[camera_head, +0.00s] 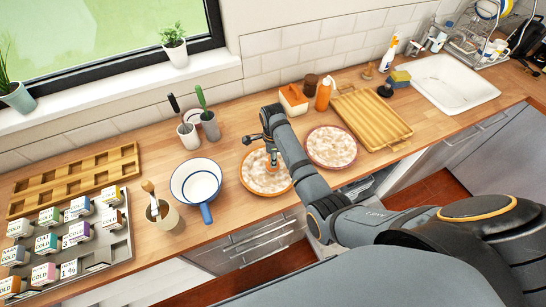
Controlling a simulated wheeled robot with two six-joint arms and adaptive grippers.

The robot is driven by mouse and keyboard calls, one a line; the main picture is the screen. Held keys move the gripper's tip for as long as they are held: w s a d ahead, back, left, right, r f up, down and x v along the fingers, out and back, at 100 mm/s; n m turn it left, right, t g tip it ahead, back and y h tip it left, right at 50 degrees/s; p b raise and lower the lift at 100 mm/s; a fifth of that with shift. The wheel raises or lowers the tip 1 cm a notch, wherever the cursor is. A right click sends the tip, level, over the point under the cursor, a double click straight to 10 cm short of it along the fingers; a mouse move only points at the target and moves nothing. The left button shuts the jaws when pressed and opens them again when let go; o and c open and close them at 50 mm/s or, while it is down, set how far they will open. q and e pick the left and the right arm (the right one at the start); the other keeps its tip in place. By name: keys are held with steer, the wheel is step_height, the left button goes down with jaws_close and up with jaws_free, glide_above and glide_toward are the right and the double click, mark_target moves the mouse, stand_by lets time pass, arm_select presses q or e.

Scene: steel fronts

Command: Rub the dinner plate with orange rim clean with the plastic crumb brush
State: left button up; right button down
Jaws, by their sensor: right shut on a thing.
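The dinner plate with orange rim (268,193) lies on the wooden counter, its middle covered with pale, brownish-speckled dirt. My right gripper (270,147) is above the far part of this plate. It is shut on a small orange-brown thing, the plastic crumb brush (272,160), which points down at the plate. The gripper and arm hide much of the brush, and I cannot tell whether its bristles touch the plate. My left gripper is not in view.
A second soiled plate with a reddish rim (331,164) lies to the right, beyond my forearm. A white pan with blue rim (196,185) stands close on the left. A wooden tray (370,116), an orange bottle (324,94) and pots holding utensils (209,126) stand around.

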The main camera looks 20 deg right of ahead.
steer(key=shift+s+a, duration=0.15)
steer(key=shift+a, duration=0.65)
steer(key=shift+s+a, duration=0.15)
steer(key=shift+a, duration=0.9)
steer(key=shift+d, duration=0.15)
steer(key=shift+w+d+f, duration=0.1)
steer(key=shift+w+d, duration=0.05)
steer(key=shift+d, duration=0.75)
steer(key=shift+w+d, duration=0.1)
steer(key=shift+d, duration=0.75)
